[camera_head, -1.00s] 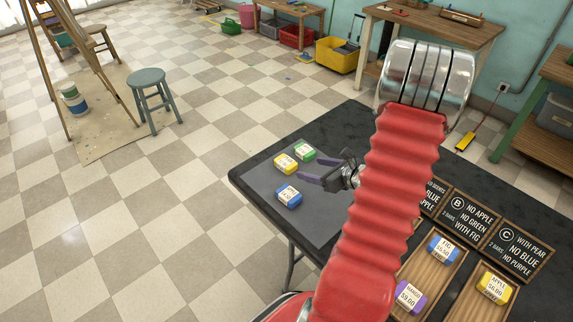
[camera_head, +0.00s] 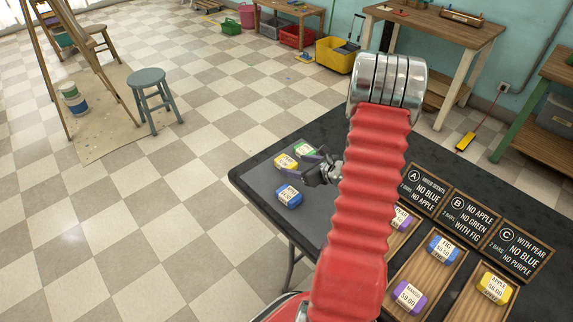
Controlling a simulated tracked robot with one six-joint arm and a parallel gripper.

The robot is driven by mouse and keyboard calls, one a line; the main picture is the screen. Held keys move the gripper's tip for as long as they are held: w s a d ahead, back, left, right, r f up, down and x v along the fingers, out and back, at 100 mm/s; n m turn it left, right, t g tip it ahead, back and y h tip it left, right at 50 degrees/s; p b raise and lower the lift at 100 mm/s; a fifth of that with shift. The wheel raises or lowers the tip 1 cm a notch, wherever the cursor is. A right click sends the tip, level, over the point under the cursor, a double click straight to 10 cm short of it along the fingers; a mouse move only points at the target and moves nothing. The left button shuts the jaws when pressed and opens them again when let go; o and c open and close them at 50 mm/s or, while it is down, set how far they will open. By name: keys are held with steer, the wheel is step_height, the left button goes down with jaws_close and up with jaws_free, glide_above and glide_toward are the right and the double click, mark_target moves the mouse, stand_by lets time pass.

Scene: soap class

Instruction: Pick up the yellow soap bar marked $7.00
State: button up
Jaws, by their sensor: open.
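A yellow soap bar (camera_head: 285,162) with a white label lies on the grey mat at the table's left end; its price is too small to read. My gripper (camera_head: 294,160) is open and empty, its purple-grey fingers reaching left toward this bar. One finger is by the green bar (camera_head: 304,149), the other just right of the yellow bar; I cannot tell whether they touch. Another yellow bar (camera_head: 493,289), labelled apple $6.00, lies in the right wooden tray.
A blue bar (camera_head: 288,195) lies just in front of the yellow one. Wooden trays under signs A (camera_head: 427,190), B (camera_head: 467,216) and C (camera_head: 517,248) hold purple, blue and yellow bars. My red arm covers part of the table.

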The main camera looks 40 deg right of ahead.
mark_target(287, 163)
steer(key=shift+x, duration=2.55)
steer(key=shift+r, duration=0.1)
steer(key=c, duration=1.2)
